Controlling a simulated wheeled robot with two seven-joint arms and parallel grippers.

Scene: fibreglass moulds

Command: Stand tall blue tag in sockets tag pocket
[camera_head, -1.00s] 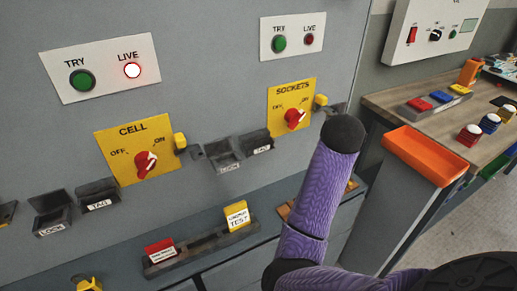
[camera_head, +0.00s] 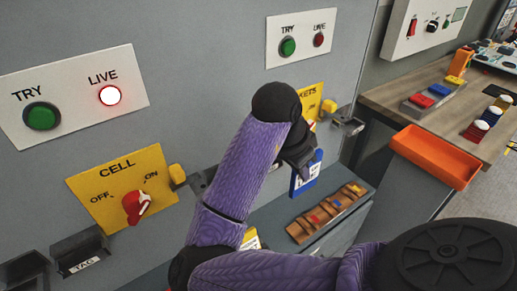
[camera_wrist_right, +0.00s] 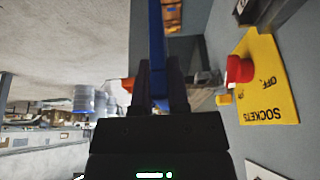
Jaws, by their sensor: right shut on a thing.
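My right gripper (camera_head: 300,158) is shut on the tall blue tag (camera_head: 305,180), which hangs below the fingers in front of the panel, beside the sockets plate. In the right wrist view the tag (camera_wrist_right: 157,45) shows edge-on between the fingers (camera_wrist_right: 160,85). The yellow sockets plate (camera_head: 310,97) is partly behind my arm; it is plain in the right wrist view (camera_wrist_right: 268,85) with its red switch (camera_wrist_right: 238,70). My left gripper is not in view.
A wooden rack (camera_head: 325,214) with small coloured pieces lies on the ledge below. The cell plate (camera_head: 118,198) and its tag pocket (camera_head: 82,262) are at the left. An orange tray (camera_head: 436,157) is at the right. The red cell live lamp (camera_head: 109,95) glows.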

